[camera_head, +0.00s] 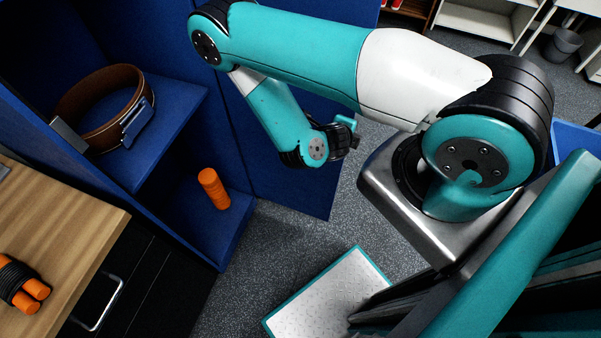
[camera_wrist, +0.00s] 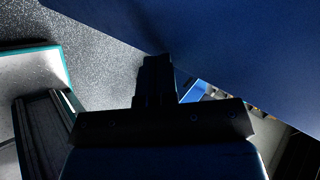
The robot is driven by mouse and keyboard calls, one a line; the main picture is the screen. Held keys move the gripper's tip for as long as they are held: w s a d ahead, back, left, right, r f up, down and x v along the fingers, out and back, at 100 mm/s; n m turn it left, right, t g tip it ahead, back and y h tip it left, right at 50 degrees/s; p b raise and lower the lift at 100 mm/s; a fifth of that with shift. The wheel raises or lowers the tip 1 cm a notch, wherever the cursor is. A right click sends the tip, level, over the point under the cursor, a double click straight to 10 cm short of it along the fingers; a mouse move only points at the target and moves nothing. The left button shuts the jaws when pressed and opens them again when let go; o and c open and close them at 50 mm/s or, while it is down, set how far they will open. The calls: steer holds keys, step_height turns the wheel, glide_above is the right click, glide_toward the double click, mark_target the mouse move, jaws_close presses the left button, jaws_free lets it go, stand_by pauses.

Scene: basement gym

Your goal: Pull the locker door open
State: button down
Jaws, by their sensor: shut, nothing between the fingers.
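The blue locker (camera_head: 222,238) stands at the left in the head view, with its inside and shelves exposed. Its blue door (camera_head: 290,200) stands swung out to the right of the opening, clear of the frame. My gripper (camera_head: 354,128) is by the door's free edge, partly hidden by my wrist. In the wrist view my fingers (camera_wrist: 157,72) are dark and closed together with nothing between them. The blue door panel (camera_wrist: 235,50) fills the upper right there, close beside the fingertips. I cannot tell whether they touch it.
A brown belt (camera_head: 98,108) lies on the locker's upper shelf and an orange cylinder (camera_head: 213,188) stands lower. A wooden-topped cabinet (camera_head: 70,215) with orange-handled gear (camera_head: 24,293) is at lower left. Grey floor (camera_head: 270,260) is open below the door. A bin (camera_head: 562,45) stands far right.

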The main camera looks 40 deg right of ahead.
steer(key=shift+w+d, duration=0.4)
steer(key=shift+d, duration=0.25)
steer(key=shift+w+d, duration=0.35)
steer(key=shift+d, duration=0.25)
steer(key=s+a+r+p, duration=0.3)
steer(key=s+a+r, duration=0.4)
steer(key=a, duration=0.2)
